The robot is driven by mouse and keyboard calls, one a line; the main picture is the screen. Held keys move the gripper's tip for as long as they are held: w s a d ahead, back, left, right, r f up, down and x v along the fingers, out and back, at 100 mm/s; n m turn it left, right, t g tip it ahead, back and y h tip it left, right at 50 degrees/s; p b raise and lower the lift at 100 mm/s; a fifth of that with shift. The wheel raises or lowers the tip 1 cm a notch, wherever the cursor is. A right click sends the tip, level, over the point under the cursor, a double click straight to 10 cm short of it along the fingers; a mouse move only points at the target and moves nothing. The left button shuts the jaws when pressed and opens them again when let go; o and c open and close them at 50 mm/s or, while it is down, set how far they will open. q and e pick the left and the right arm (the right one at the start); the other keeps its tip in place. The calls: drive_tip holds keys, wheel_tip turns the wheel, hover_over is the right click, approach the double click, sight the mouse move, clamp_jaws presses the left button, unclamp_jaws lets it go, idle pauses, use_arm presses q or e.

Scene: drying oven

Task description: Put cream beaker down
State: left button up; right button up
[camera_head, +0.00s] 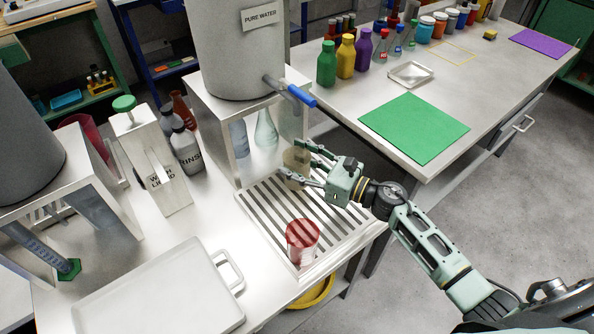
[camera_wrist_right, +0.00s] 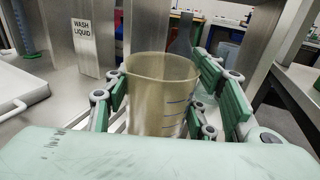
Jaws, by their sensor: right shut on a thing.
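The cream beaker (camera_head: 296,160) is a see-through, cream-tinted cup with blue marks. In the right wrist view the cream beaker (camera_wrist_right: 160,95) stands upright between the fingers of my right gripper (camera_wrist_right: 165,105), which is shut on it. In the head view my right gripper (camera_head: 312,168) holds it at the back part of the slatted drain rack (camera_head: 265,212). I cannot tell whether the beaker's base touches the rack. My left gripper is not in view.
A red beaker (camera_head: 302,240) stands on the rack's front part. The pure water tank (camera_head: 235,55) with its blue-handled tap (camera_head: 300,95) is just behind. A white tray (camera_head: 165,290) lies at the front left. A green mat (camera_head: 414,127) lies on the right table.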

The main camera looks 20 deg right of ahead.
wheel_tip(320, 180, down, 4)
drive_tip(key=shift+r, duration=0.15)
drive_tip(key=shift+f+b, duration=0.2)
drive_tip(key=shift+b, duration=0.15)
drive_tip(key=o, duration=1.1)
drive_tip(key=shift+r, duration=0.1)
